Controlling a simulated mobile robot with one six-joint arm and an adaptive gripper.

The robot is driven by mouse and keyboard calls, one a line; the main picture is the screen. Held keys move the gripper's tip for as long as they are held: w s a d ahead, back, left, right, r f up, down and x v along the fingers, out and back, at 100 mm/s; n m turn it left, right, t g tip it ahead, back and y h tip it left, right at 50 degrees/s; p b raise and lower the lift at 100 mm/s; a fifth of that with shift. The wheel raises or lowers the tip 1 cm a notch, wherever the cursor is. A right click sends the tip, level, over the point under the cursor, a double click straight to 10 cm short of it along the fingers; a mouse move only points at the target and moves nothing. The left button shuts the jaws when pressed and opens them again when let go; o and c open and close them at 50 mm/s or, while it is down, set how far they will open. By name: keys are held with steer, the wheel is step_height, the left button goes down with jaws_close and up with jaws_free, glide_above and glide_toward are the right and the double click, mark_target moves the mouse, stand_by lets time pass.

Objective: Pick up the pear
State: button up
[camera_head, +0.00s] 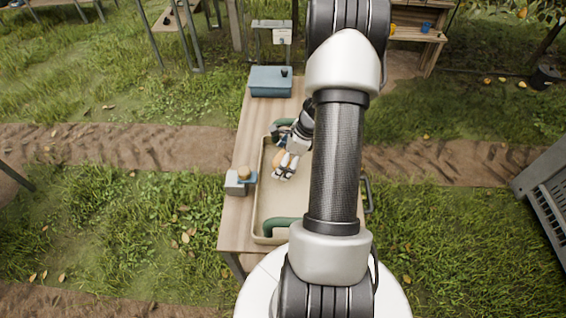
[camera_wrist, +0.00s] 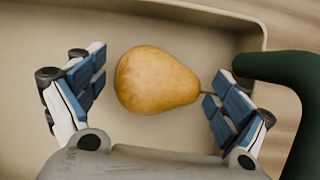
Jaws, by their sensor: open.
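The pear (camera_wrist: 155,79) is yellow-orange and lies on its side on the tray floor in the wrist view, its stem pointing right. In the head view the pear (camera_head: 278,157) is a small orange patch beside my gripper (camera_head: 285,168). In the wrist view my gripper (camera_wrist: 155,95) is open, with blue-padded fingers left and right of the pear. The right finger is close to the stem; I cannot tell whether it touches. The beige tray (camera_head: 257,205) stands on the wooden table (camera_head: 234,222). My arm hides the tray's right part in the head view.
Green curved handles stand at the tray's ends; the near one (camera_head: 282,227) shows in the head view, and one (camera_wrist: 290,70) is right of my gripper in the wrist view. A blue box (camera_head: 268,83) sits at the table's far end. A small grey device (camera_head: 237,183) stands left of the tray.

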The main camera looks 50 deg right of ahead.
steer(key=c, duration=1.3)
steer(key=shift+o, duration=0.2)
steer(key=shift+r, duration=0.1)
